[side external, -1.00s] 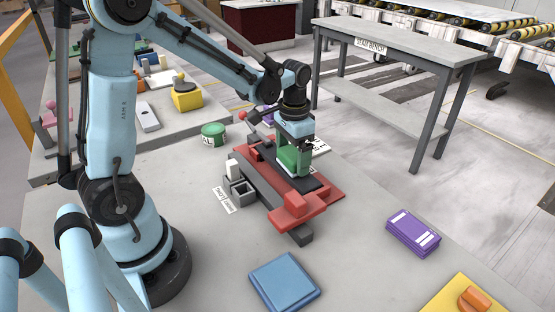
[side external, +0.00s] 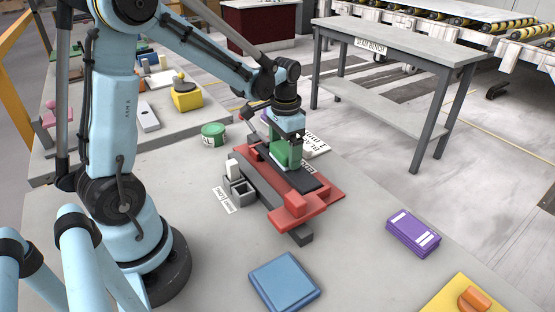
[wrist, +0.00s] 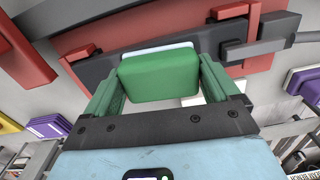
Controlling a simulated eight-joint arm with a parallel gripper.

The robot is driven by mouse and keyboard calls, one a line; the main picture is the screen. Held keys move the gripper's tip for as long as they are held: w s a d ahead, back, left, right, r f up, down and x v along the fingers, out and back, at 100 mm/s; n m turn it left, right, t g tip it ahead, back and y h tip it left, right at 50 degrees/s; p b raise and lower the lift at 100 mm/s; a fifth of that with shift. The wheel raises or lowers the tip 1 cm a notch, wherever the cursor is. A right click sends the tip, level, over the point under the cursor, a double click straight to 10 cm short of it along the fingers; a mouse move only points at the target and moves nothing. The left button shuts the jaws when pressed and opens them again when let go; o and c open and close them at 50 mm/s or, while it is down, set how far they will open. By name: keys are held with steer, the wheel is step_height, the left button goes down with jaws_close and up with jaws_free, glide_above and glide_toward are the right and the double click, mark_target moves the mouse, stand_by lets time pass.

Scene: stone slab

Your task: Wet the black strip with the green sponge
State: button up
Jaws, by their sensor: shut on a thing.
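My gripper (side external: 287,151) is shut on the green sponge (side external: 284,156), which it holds over the far part of the red fixture. In the wrist view the green sponge (wrist: 159,75) sits between my gripper's two green fingers (wrist: 160,90), with a pale layer along its far edge. The black strip (side external: 306,181) lies along the red fixture (side external: 325,202), and its near part shows bare. The sponge is at the strip's far end; whether it touches the strip I cannot tell. Sponge and gripper hide the strip's far part.
A grey holder with a white piece (side external: 232,166) stands left of the fixture, and a green tin (side external: 213,130) behind it. A blue block (side external: 284,281), a purple block (side external: 412,233) and a yellow pad (side external: 450,301) lie toward the front. Slab between them is clear.

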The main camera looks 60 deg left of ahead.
mark_target(278, 141)
steer(key=shift+a+f, duration=0.1)
steer(key=shift+a, duration=1.5)
steer(key=shift+d, duration=3.7)
steer(key=shift+r, duration=3)
steer(key=shift+r, duration=0.1)
steer(key=shift+r, duration=1.4)
